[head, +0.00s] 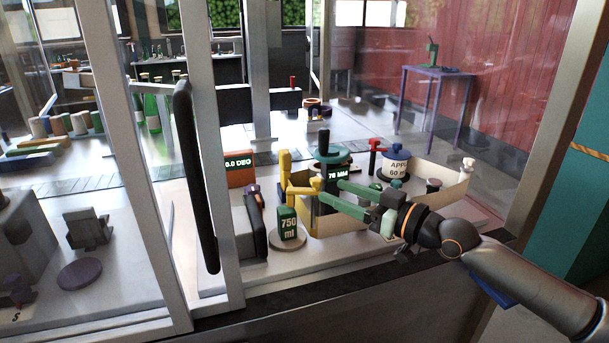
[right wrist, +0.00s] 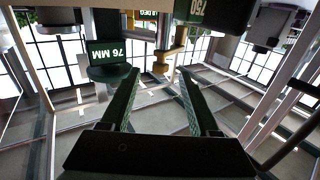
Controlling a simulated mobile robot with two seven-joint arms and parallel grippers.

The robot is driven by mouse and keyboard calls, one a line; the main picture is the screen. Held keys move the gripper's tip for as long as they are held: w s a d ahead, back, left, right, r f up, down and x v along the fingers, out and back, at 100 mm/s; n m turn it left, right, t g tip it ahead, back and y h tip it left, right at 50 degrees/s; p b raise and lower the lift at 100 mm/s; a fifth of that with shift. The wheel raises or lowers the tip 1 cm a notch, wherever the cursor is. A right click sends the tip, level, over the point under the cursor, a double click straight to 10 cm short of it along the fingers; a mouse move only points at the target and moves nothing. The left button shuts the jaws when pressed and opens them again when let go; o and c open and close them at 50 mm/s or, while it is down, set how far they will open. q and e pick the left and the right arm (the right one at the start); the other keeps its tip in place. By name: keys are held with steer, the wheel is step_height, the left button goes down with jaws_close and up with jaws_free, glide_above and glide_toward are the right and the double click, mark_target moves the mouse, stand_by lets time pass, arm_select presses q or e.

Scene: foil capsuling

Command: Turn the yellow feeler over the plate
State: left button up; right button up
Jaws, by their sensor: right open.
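The yellow feeler (head: 285,172) stands upright on the bench in the head view, with a short side arm and a knob at its right end. Yellow parts also show beyond the fingers in the right wrist view (right wrist: 172,48). A round pale plate (head: 288,244) lies in front of it under a green block marked 750 ml (head: 288,222); I cannot tell if this is the task's plate. My right gripper (head: 331,192) is open, its two green fingers pointing left towards the feeler's knob, with nothing visible between them (right wrist: 158,75). My left gripper is out of view.
A green 76 MM display (head: 339,172) stands behind the right fingers. A red-handled post (head: 375,155) and a blue-lidded white pot (head: 395,163) stand to the right. A dark-handled frame post (head: 195,170) is at the left. A low beige-walled tray (head: 440,185) surrounds several items.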

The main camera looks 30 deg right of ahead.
mark_target(314, 178)
steer(key=shift+p+x, duration=0.85)
steer(key=shift+x, duration=3.7)
jaws_close()
